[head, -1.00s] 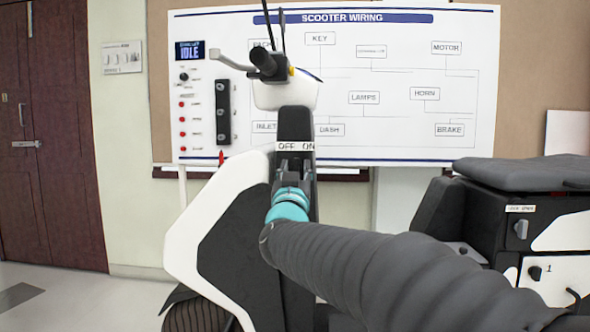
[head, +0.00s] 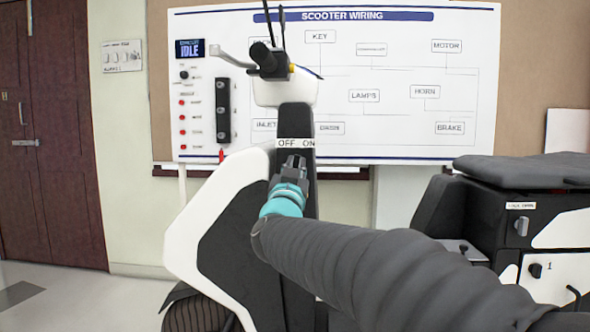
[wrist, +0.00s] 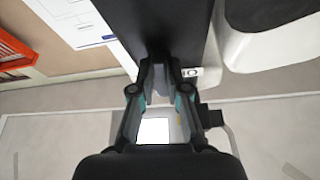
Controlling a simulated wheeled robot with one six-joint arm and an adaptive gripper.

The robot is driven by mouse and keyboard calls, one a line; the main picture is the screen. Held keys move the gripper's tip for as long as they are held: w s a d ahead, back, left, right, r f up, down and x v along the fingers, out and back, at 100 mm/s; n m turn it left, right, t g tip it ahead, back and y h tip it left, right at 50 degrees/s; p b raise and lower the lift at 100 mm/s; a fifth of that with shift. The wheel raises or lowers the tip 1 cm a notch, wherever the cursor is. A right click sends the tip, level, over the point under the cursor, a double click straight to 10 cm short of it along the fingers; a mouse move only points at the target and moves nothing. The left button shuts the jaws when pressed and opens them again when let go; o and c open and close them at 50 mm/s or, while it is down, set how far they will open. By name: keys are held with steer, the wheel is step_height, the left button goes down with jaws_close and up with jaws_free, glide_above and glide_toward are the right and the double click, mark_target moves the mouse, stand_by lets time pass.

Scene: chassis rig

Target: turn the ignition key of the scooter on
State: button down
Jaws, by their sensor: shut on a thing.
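The scooter (head: 297,92) stands upright with its dark steering column facing me. A white OFF/ON label (head: 296,143) is on the column, and a small part of a label shows beside the fingertips in the wrist view (wrist: 190,72). My gripper (head: 293,160) is against the column just below the label, tilted slightly with its tips toward the right. In the wrist view, my gripper (wrist: 160,72) has its fingertips close together on the ignition key at the column. The key itself is mostly hidden by the fingers, so its exact angle cannot be read.
A wiring board (head: 400,90) stands behind the scooter, with a display reading IDLE (head: 190,49). The white leg shield (head: 195,235) is left of my arm. The dark seat (head: 525,172) and a black-and-white body with a knob (head: 521,228) are at the right.

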steer(key=m+h, duration=0.1)
steer(key=m, duration=0.2)
steer(key=m+g+h, duration=0.1)
steer(key=m+h, duration=0.1)
steer(key=m, duration=0.1)
steer(key=shift+a+r, duration=0.1)
steer(key=shift+a, duration=0.05)
steer(key=m+g+h, duration=0.1)
steer(key=m, duration=0.2)
steer(key=m+g+h+p, duration=0.1)
steer(key=m, duration=0.3)
steer(key=shift+g, duration=0.3)
steer(key=shift+m+h, duration=0.3)
steer(key=shift+m, duration=0.2)
steer(key=c, duration=1.2)
jaws_free()
steer(key=shift+o, duration=0.2)
steer(key=v, duration=1.2)
